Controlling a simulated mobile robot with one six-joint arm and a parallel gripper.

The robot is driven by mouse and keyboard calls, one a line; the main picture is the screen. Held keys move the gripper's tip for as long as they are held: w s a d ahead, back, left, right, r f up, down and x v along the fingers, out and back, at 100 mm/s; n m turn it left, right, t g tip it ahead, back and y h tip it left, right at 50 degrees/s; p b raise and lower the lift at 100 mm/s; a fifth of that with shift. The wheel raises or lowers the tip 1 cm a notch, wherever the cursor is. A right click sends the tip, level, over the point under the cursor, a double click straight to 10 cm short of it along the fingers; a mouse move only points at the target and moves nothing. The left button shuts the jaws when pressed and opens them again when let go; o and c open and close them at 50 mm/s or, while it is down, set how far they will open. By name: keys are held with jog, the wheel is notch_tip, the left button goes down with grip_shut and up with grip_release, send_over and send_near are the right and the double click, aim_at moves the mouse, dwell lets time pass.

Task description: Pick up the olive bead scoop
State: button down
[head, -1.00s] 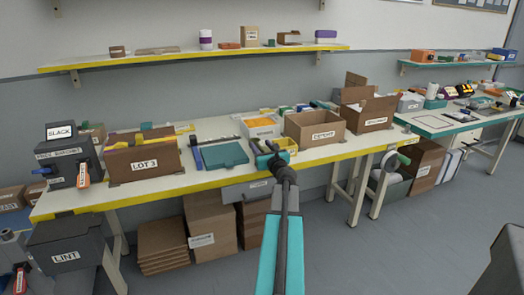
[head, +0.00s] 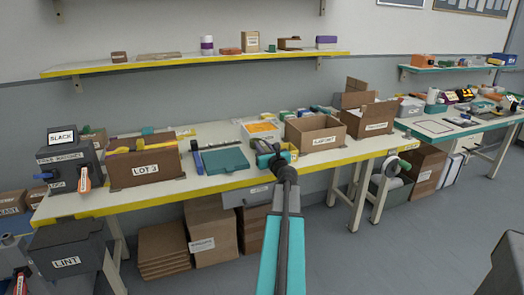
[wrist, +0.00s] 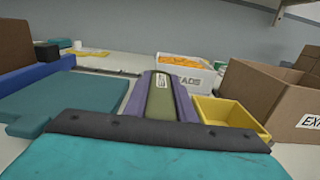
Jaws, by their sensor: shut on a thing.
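The olive bead scoop (wrist: 160,101) shows in the wrist view as an olive-green bar with a pale label, between the two grey-purple fingers of my gripper (wrist: 160,95). The fingers are shut on it from both sides. In the head view my gripper (head: 268,158) is over the front part of the bench, between the teal mat and the yellow bin. There the scoop cannot be made out behind the gripper. The scoop's far end and underside are hidden, so I cannot tell whether it touches the bench.
A yellow bin (wrist: 225,112) stands close on the right, beside an open cardboard box (wrist: 270,95). A white bin of orange beads (wrist: 184,76) is behind. A teal mat (wrist: 62,103) lies on the left.

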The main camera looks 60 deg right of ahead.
jog(key=r+b+v, duration=0.2)
jog(key=b+v, duration=0.7)
jog(key=v, duration=0.4)
jog(key=shift+a, duration=0.55)
jog(key=b, duration=0.4)
jog(key=shift+s+a, duration=0.25)
jog(key=b+v, duration=0.1)
jog(key=b, duration=0.5)
jog(key=shift+s+a+r, duration=0.2)
jog(key=shift+r, duration=0.1)
jog(key=c, duration=2.1)
grip_release()
grip_shut()
